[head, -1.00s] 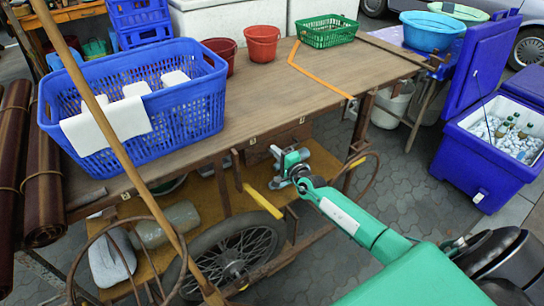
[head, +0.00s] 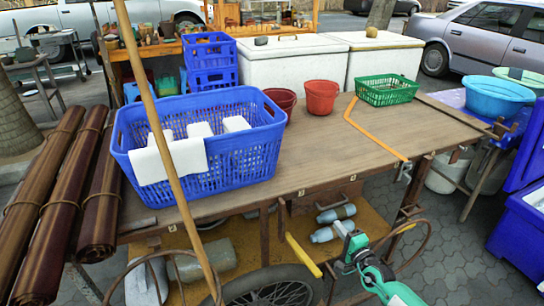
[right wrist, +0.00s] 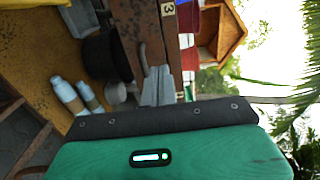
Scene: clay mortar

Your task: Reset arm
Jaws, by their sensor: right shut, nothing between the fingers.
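My right gripper (head: 346,232) is low at the front right of the wooden cart, beside its lower shelf. It is shut and empty. In the right wrist view its closed grey fingers (right wrist: 158,86) have nothing between them. My green right arm comes in from the bottom right of the head view. My left gripper is not in view. The cart's brown tabletop (head: 300,150) is above and behind the right gripper.
A blue basket (head: 235,165) with white blocks and a cloth, red buckets (head: 321,97) and a green basket (head: 388,92) stand on the tabletop. Grey-blue bottles (head: 336,213) lie on the lower shelf. Rolled mats lie left.

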